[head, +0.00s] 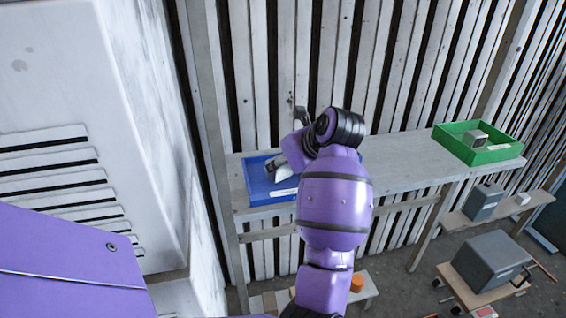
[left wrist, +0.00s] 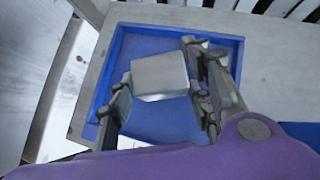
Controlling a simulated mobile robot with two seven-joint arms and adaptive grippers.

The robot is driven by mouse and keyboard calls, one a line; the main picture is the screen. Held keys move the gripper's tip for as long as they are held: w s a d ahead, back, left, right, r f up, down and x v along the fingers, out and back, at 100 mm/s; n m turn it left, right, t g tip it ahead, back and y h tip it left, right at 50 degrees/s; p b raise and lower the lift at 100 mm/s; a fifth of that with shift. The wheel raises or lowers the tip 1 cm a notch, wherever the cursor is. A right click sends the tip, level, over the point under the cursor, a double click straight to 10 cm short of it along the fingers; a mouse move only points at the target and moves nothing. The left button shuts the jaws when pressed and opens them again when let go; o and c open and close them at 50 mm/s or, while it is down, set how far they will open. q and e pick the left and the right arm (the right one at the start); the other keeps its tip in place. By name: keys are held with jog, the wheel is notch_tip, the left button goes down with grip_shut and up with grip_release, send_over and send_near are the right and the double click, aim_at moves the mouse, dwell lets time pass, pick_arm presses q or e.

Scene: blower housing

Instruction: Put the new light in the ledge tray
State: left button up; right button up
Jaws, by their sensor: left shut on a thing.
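A silver-grey box-shaped light (left wrist: 160,77) sits between the two fingers of my left gripper (left wrist: 163,88), which is shut on it. In the left wrist view the light is over the floor of the blue tray (left wrist: 121,42), inside its rim; I cannot tell whether it touches the floor. In the head view my left gripper (head: 282,160) reaches down at the blue tray (head: 258,183) on the grey ledge, and my wrist partly hides the tray and the light. A similar grey light (head: 475,138) lies in the green tray (head: 468,158). My right gripper is not in view.
The ledge (head: 405,160) is bare between the two trays. A slatted wall stands behind it. A tall white housing (head: 75,90) with vents is close on the left. Below right are grey boxes on a low shelf and a wooden cart (head: 458,284).

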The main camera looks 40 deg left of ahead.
pick_arm(q)
jog(key=shift+f, duration=0.1)
jog(key=o, duration=1.3)
jog(key=shift+d+r, duration=0.15)
jog(key=shift+r, duration=0.2)
jog(key=v, duration=1.1)
jog(key=shift+d+r, duration=0.25)
jog(key=shift+s, duration=0.1)
